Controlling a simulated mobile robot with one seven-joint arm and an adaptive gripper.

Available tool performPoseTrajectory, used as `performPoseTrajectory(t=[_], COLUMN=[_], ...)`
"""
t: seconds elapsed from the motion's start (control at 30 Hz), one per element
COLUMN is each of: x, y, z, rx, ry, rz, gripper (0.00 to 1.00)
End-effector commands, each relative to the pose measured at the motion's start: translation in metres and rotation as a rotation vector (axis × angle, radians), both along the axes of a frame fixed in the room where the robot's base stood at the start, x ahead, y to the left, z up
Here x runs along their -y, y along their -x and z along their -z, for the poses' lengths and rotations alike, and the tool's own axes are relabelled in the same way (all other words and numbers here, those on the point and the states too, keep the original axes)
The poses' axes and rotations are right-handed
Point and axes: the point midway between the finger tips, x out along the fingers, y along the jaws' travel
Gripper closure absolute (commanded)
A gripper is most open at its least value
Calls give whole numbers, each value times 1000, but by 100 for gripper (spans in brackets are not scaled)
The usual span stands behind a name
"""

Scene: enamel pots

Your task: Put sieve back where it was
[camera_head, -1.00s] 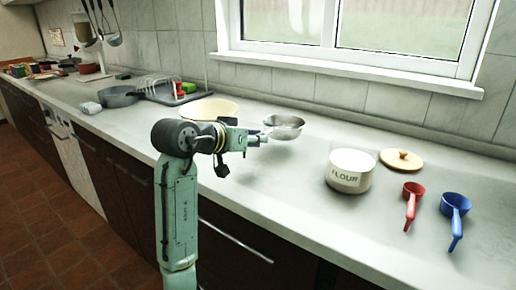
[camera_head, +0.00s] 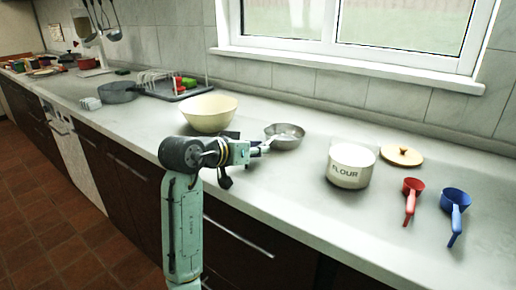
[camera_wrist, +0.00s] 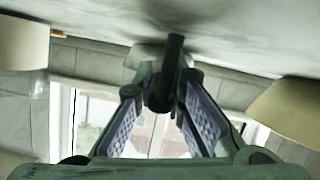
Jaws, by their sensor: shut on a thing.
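The sieve (camera_head: 285,136) is a small silvery metal pan shape, just beyond my gripper (camera_head: 262,148) and over the counter, between the cream bowl and the flour pot. In the wrist view my gripper (camera_wrist: 160,100) is shut on the sieve's dark handle (camera_wrist: 172,60), which points towards the camera. The sieve looks about level and close to the counter. I cannot tell whether it touches the surface.
The cream bowl (camera_head: 209,113) stands left of the sieve, behind my arm. The white flour pot (camera_head: 350,167) stands to its right, with a wooden lid (camera_head: 401,156), a red scoop (camera_head: 411,200) and a blue scoop (camera_head: 455,213) beyond. The counter (camera_head: 300,190) in front is clear.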

Motion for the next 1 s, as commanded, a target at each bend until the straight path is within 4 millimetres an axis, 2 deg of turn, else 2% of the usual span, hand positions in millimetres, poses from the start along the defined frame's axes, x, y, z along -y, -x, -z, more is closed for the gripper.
performPoseTrajectory(t=[0.13, 0.17, 0.43, 0.77, 0.9, 1.0], x=[0, 0, 0, 0, 0, -13], y=[0, 0, 0, 0, 0, 14], z=[1, 2, 1, -1, -16, -17], rx=[2, 1, 1, 1, 3, 4], ry=[0, -1, -1, -1, -3, -1], rz=[0, 0, 0, 0, 0, -1], gripper=[100, 88, 70, 69, 69, 69])
